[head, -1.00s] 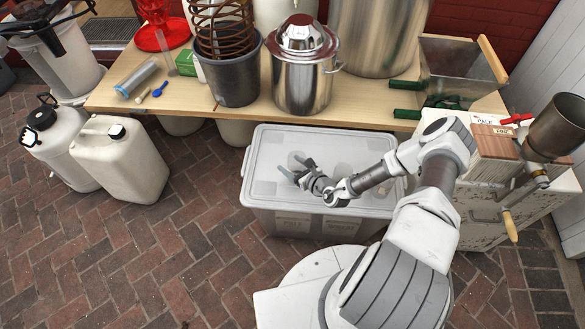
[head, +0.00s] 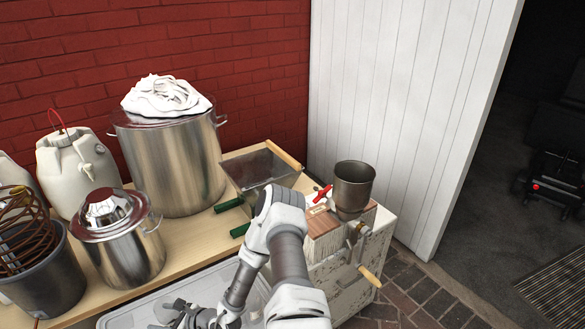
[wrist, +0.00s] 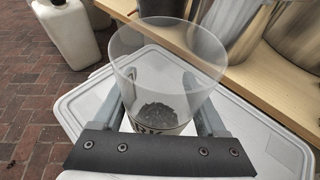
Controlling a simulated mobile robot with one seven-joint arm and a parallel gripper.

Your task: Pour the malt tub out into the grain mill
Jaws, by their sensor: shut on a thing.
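The malt tub (wrist: 165,60) is a clear, wide-mouthed tub with dark grain (wrist: 160,113) at its bottom and a partly hidden label. In the wrist view it sits between the two fingers of my gripper (wrist: 163,98), which is shut on it. The tub looks roughly upright, above a pale lid. In the head view my gripper (head: 182,314) is low at the bottom edge, and the tub cannot be made out there. The grain mill (head: 352,188) has a dark metal hopper, a wooden body and a side crank. It stands to the right of my gripper, well apart from it.
The pale storage box lid (head: 140,314) lies below my gripper. A white wall (head: 405,110) stands behind.

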